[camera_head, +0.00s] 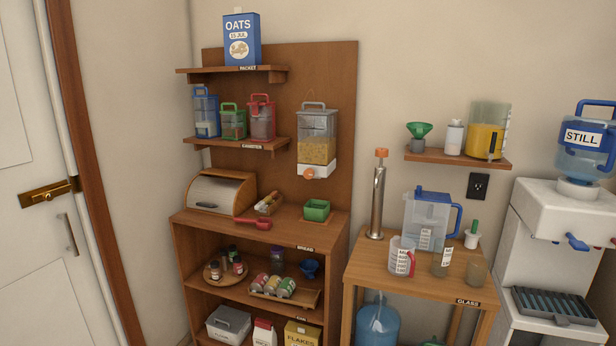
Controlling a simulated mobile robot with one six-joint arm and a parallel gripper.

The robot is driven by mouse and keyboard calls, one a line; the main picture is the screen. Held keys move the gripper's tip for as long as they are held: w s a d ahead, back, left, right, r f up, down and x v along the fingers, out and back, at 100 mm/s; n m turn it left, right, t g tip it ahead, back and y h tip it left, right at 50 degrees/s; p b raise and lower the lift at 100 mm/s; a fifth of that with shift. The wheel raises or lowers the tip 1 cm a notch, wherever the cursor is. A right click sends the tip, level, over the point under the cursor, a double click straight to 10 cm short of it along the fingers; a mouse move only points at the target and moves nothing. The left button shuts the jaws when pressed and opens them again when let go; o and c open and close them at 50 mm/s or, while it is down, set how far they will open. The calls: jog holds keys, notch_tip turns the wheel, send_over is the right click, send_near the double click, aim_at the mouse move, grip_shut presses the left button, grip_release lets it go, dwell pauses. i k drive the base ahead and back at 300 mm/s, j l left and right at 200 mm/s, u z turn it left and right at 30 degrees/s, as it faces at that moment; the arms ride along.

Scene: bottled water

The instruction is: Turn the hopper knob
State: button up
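The hopper (317,130) is a clear wall-mounted dispenser on the brown back panel, part filled with yellow-tan grain, with a white base. Its orange knob (308,174) sits at the front of the white base, toward the lower left. A small green open box (317,210) stands on the cabinet top below the hopper, apart from it. My gripper is not in view, and nothing touches the knob.
A bread box (220,191) and a red scoop (253,223) are on the cabinet top (287,232). A canister shelf (237,143) is left of the hopper. A tall steel pump (377,195) and a pitcher (427,220) stand right. Space directly before the knob is clear.

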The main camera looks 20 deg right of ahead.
aim_at(309, 173)
jog(key=i+l+z, duration=0.15)
jog(key=i+l, duration=0.2)
jog(key=i+l+z, duration=0.1)
jog(key=i+l, duration=0.15)
jog(key=i, duration=0.35)
jog(key=i+l+z, duration=0.15)
jog(key=i, duration=0.35)
jog(key=i+l+z, duration=0.1)
jog(key=i+l, duration=0.15)
jog(key=i, duration=0.25)
